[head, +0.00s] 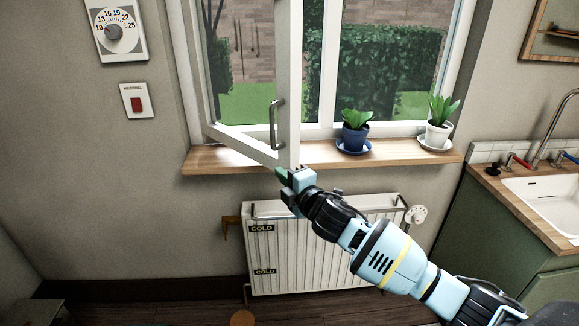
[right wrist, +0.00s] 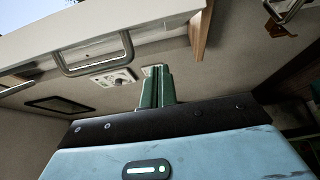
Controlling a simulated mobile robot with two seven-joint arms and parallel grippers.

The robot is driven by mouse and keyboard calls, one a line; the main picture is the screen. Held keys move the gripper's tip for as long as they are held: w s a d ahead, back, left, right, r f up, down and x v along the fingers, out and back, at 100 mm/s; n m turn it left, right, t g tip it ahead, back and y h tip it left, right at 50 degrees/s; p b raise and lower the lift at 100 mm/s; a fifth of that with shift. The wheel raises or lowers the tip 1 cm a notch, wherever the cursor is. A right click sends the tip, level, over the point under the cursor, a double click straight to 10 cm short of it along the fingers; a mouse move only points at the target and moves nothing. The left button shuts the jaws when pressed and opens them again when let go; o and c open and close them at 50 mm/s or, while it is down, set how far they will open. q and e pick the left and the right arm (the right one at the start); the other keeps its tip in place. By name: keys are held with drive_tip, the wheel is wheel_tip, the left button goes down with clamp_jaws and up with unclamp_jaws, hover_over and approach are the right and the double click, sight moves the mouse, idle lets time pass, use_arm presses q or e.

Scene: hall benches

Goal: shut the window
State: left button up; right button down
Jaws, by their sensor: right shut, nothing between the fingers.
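The window's left sash (head: 288,70) stands open, swung into the room over the sill, with its free edge toward me. A grey bar handle (head: 276,125) is on this free edge upright. My right gripper (head: 281,174) is shut and empty, just below the sash's lower free corner in the head view. Whether it touches the sash I cannot tell. In the right wrist view, the green fingers (right wrist: 156,88) are together, with the sash (right wrist: 160,20) and its handle (right wrist: 95,66) beyond them. My left gripper is not in view.
A blue pot (head: 355,137) and a white pot (head: 438,132) with plants stand on saucers on the wooden sill (head: 220,158), right of the sash. A radiator (head: 330,240) is below. A sink (head: 545,200) is at the right. Wall controls (head: 114,32) are at the left.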

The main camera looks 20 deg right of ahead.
sight(291, 165)
drive_tip(key=w+d, duration=0.2)
drive_tip(key=w, duration=0.1)
drive_tip(key=shift+w+d, duration=0.3)
drive_tip(key=shift+d, duration=0.25)
drive_tip(key=shift+d, duration=0.15)
